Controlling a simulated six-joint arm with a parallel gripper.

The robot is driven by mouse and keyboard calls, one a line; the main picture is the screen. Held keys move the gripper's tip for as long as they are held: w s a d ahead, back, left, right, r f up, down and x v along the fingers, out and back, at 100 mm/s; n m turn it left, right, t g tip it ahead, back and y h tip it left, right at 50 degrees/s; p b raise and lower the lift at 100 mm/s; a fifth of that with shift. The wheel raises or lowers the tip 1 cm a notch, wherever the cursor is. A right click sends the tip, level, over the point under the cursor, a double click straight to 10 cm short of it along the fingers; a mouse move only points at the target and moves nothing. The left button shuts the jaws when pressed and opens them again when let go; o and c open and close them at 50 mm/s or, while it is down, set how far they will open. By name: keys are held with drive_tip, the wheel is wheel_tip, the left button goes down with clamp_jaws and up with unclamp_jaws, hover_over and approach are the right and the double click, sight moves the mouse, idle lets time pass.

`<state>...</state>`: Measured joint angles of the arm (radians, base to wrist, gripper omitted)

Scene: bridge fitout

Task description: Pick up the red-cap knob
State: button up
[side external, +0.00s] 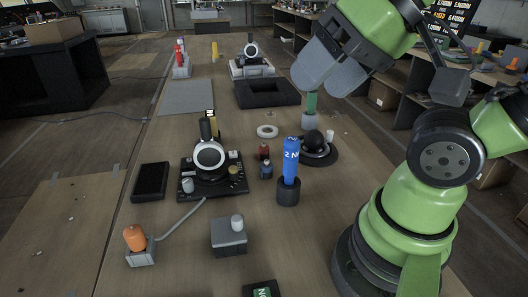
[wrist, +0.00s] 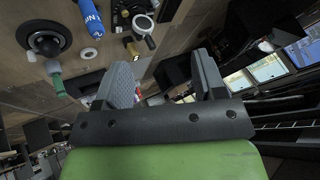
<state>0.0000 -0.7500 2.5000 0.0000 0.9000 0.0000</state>
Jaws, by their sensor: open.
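A small knob with a dark red cap (side external: 264,151) stands on the bench in the side view, just behind a similar blue-capped piece (side external: 266,170). My gripper (side external: 328,72) is raised above the bench, up and to the right of the red-cap knob and well apart from it. Its two grey pads are spread with nothing held. In the wrist view my gripper (wrist: 163,72) is open. A small reddish patch shows beside its left finger there, but I cannot tell what it is.
A blue labelled cylinder (side external: 291,160) stands upright right of the knob. A black ball on a round base (side external: 316,150) and a green upright piece (side external: 311,103) are nearer my gripper. A white ring (side external: 267,131) lies behind the knob. A black control panel (side external: 212,185) is left.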

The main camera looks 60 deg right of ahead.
drive_tip(key=m+g+h, duration=0.4)
drive_tip(key=m+h, duration=0.1)
hover_over(264, 146)
drive_tip(key=s+a, duration=0.1)
drive_tip(key=a, duration=0.1)
drive_tip(key=f, duration=2.4)
drive_tip(key=shift+s+d+f, duration=0.15)
drive_tip(key=shift+s+d, duration=0.05)
drive_tip(key=shift+x, duration=3.05)
drive_tip(key=shift+d, duration=0.15)
drive_tip(key=c, duration=1)
